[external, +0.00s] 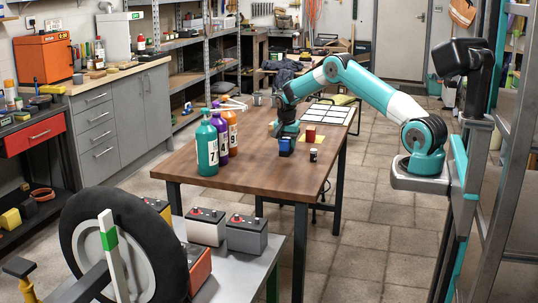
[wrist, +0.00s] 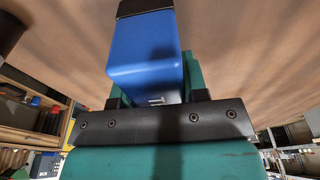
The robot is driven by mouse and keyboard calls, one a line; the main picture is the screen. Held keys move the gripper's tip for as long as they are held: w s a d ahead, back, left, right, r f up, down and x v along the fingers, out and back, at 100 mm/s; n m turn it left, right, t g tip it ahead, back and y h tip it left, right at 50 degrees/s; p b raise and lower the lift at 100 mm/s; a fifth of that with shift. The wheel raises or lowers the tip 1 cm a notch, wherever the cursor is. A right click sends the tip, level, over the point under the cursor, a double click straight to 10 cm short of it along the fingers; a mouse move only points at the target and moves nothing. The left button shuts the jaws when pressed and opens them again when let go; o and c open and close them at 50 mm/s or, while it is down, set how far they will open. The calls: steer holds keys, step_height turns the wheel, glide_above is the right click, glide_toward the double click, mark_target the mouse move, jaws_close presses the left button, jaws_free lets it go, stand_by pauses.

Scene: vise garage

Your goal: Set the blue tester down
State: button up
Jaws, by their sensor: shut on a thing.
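The blue tester (wrist: 145,58) is a blue box with a dark end, held in my gripper (wrist: 150,98) in the wrist view. In the external view the small blue tester (external: 286,144) shows under my gripper (external: 286,136), at or just above the wooden table (external: 225,155). I cannot tell whether it touches the tabletop. My gripper is shut on it. The fingertips are partly hidden by the tester and the gripper body.
Several pump bottles, among them a teal one (external: 207,148), stand left on the table. A red block (external: 310,133) on a yellow square, a small dark-and-white cylinder (external: 313,155) and a white gridded sheet (external: 330,116) lie to the right. The front middle is clear.

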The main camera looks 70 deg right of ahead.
mark_target(286, 138)
steer(key=shift+f, duration=0.15)
steer(key=o, duration=1)
steer(key=r, duration=0.4)
steer(key=a+r, duration=0.1)
steer(key=r, duration=0.3)
steer(key=a+r, duration=0.1)
steer(key=r, duration=0.3)
steer(key=shift+r+b, duration=0.15)
steer(key=shift+b, duration=0.15)
steer(key=s+a+r+n+t+y, duration=0.1)
steer(key=s+a+r+n, duration=0.2)
steer(key=a, duration=0.6)
steer(key=s+a+r+n, duration=0.1)
steer(key=a+r+n, duration=0.3)
steer(key=a, duration=0.5)
steer(key=s+a+r+n+t+y, duration=0.15)
steer(key=a+n, duration=0.35)
steer(key=a, duration=0.5)
steer(key=s+a+n+y, duration=0.1)
steer(key=s+a+n, duration=0.3)
steer(key=s, duration=0.5)
steer(key=s+a+n+g+y, duration=0.1)
steer(key=s+a+n, duration=0.3)
steer(key=s+a, duration=0.4)
steer(key=s+a+r+n+g+y, duration=0.1)
steer(key=s+a+n, duration=0.4)
steer(key=s, duration=0.5)
steer(key=shift+s+a+g+y, duration=0.25)
steer(key=shift+s+a, duration=0.05)
steer(key=shift+a, duration=0.15)
